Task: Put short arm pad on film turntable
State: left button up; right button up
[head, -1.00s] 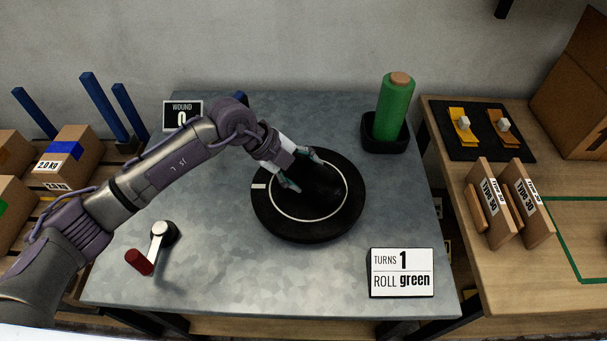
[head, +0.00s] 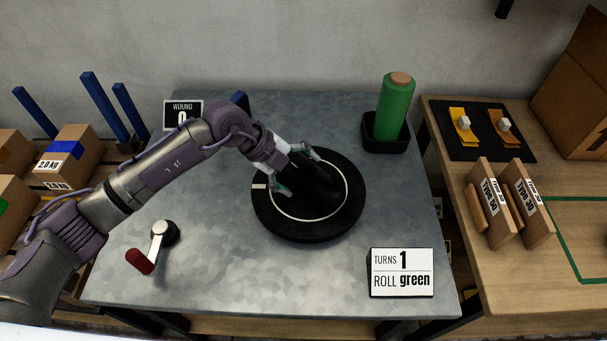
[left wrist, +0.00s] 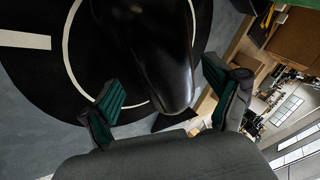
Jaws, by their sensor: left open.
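The short arm pad (head: 318,184) is a glossy black, rounded, elongated piece. It lies on the black film turntable (head: 352,206), inside the turntable's white ring. My left gripper (head: 296,171) is over the left part of the turntable, its green-padded fingers spread open around the near end of the pad. In the left wrist view the pad (left wrist: 155,45) shows between the two open fingers (left wrist: 163,85), with gaps on both sides. The turntable (left wrist: 30,75) lies below it. The pad's underside is hidden. My right gripper is not in view.
A green film roll (head: 394,108) stands in a black holder at the back right. A crank with a red handle (head: 140,262) is at front left. A "TURNS 1, ROLL green" sign (head: 402,272) stands front right. The metal table (head: 250,270) is clear in front.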

pick_arm(q)
jog(key=v, duration=1)
